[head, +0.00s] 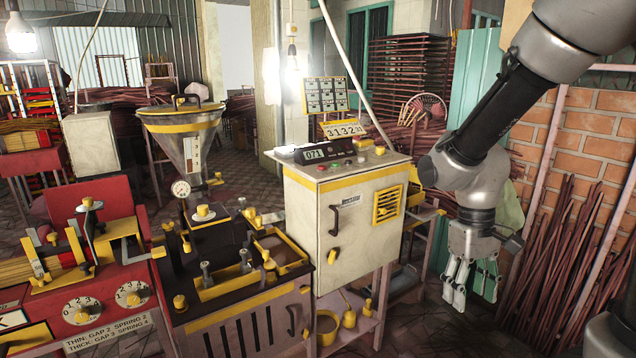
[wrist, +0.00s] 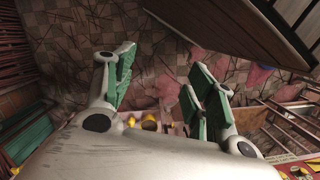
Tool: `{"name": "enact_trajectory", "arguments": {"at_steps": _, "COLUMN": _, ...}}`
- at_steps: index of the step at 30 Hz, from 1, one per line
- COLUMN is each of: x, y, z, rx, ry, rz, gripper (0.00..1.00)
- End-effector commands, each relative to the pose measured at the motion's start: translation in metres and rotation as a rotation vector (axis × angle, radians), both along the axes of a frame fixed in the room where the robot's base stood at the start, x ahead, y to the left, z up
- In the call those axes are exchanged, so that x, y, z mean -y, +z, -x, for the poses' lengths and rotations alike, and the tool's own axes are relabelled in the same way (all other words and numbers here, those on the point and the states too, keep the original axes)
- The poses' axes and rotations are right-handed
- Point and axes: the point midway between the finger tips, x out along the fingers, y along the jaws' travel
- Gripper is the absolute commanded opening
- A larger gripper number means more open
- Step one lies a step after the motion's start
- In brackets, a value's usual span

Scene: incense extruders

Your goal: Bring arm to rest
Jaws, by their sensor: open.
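My gripper (head: 468,284) hangs at the right in the head view, pointing down, to the right of the control cabinet (head: 355,225). It is apart from the cabinet and holds nothing. My arm comes in from the top right of the head view and bends down to the gripper.
A funnel hopper (head: 185,140) and a black extruder (head: 240,270) stand left of the cabinet, and a red machine (head: 85,270) at far left. Bundled sticks (head: 570,240) lean on the brick wall (head: 590,125) at right. Stick-littered floor (wrist: 150,30) lies below my gripper.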

Motion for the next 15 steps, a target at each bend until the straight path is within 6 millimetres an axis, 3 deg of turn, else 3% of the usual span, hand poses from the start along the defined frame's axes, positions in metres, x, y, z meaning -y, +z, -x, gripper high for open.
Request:
{"name": "enact_trajectory", "arguments": {"at_steps": 1, "x": 0.009, "y": 0.021, "z": 0.011, "rx": 0.030, "ry": -0.024, "rz": -0.007, "gripper": 0.55}}
{"name": "enact_trajectory", "arguments": {"at_steps": 6, "x": 0.035, "y": 0.074, "z": 0.044, "rx": 0.155, "ry": -0.098, "rz": -0.033, "gripper": 0.55}}
{"name": "enact_trajectory", "arguments": {"at_steps": 15, "x": 0.063, "y": 0.140, "z": 0.071, "rx": 0.487, "ry": -0.214, "rz": -0.076, "gripper": 0.55}}
